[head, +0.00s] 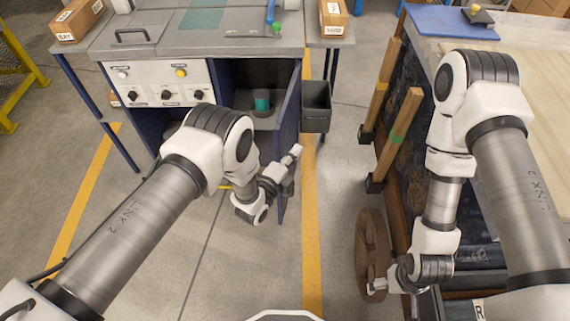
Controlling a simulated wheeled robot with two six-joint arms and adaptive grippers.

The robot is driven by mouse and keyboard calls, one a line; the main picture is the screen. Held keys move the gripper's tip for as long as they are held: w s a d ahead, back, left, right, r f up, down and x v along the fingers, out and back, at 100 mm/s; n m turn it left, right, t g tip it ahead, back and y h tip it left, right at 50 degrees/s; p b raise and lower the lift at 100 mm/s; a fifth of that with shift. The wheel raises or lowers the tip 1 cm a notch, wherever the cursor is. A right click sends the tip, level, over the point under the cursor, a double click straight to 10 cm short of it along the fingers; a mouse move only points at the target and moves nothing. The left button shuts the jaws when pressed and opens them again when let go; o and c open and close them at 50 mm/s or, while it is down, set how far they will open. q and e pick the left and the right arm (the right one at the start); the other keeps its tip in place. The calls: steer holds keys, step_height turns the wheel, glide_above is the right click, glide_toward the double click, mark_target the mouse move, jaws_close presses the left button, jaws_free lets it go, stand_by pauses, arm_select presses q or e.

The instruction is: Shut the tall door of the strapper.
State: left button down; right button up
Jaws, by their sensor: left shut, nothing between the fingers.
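The strapper (225,47) is a grey-topped machine with a white control panel at the upper left of the head view. Its tall dark blue door (289,108) stands open, swung out towards me on the right side of the dark compartment. My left gripper (294,154) is shut and empty, at the door's near edge. It covers part of the door, and I cannot tell whether it touches it. My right gripper (375,287) is low on the right, beside a brown wheel; its finger opening is too small to make out.
A teal cylinder (262,101) stands inside the compartment. A dark grey bin (316,104) hangs just right of the door. A workbench (534,75) with wooden posts (402,125) and the brown wheel (371,250) is on the right. The floor between is clear.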

mark_target(280, 152)
arm_select(q)
steer(key=a, duration=0.4)
steer(key=shift+w, duration=0.25)
steer(key=shift+f, duration=0.1)
